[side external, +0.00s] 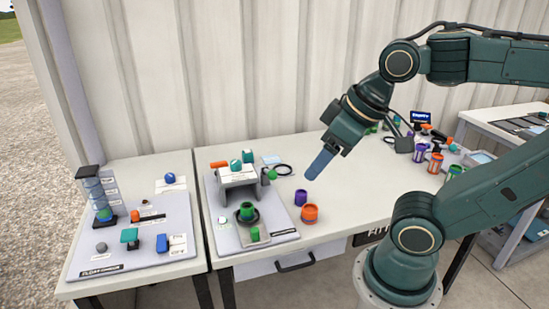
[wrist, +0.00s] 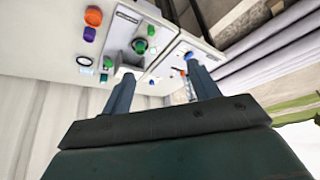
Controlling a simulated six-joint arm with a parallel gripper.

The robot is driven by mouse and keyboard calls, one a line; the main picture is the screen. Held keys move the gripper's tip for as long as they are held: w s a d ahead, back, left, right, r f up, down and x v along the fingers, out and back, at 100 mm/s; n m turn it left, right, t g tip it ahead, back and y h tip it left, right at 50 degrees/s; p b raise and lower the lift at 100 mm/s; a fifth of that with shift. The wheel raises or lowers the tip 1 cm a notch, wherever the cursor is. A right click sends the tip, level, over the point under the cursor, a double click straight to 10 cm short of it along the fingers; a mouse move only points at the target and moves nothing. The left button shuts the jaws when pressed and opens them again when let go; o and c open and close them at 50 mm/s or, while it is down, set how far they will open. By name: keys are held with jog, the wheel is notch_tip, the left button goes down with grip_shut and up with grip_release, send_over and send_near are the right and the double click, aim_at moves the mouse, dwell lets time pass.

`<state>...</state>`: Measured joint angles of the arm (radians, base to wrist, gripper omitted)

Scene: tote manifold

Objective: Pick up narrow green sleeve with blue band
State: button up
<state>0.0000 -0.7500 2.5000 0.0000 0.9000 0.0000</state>
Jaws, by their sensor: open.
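My gripper (side external: 320,164) hangs open and empty above the middle of the bench, behind the purple and orange sleeves. In the wrist view its two fingers (wrist: 162,68) are spread apart with nothing between them. A green sleeve (side external: 455,171) shows at the right end of the bench, partly behind my arm, too small to confirm a blue band. Another green sleeve (side external: 247,209) sits in a dark ring on the middle board. No narrow green sleeve with a blue band can be told for certain in either view.
A purple sleeve (side external: 301,197) and an orange sleeve (side external: 309,213) stand on the open bench. A grey bridge fixture (side external: 237,178) stands on the middle board. A clear column (side external: 95,190) rises at the left. More purple (side external: 419,152) and orange (side external: 436,163) sleeves stand right.

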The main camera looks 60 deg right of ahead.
jog(key=shift+w, duration=0.1)
jog(key=m+g, duration=0.6)
jog(key=m, duration=1.3)
send_over(247, 206)
jog(key=shift+w+d+f, duration=0.1)
jog(key=shift+d+f, duration=0.05)
jog(key=shift+f, duration=5.35)
jog(key=shift+d+f, duration=0.15)
jog(key=shift+f, duration=5.35)
jog(key=shift+f, duration=0.1)
jog(key=shift+a+f, duration=0.2)
jog(key=shift+f, duration=2.3)
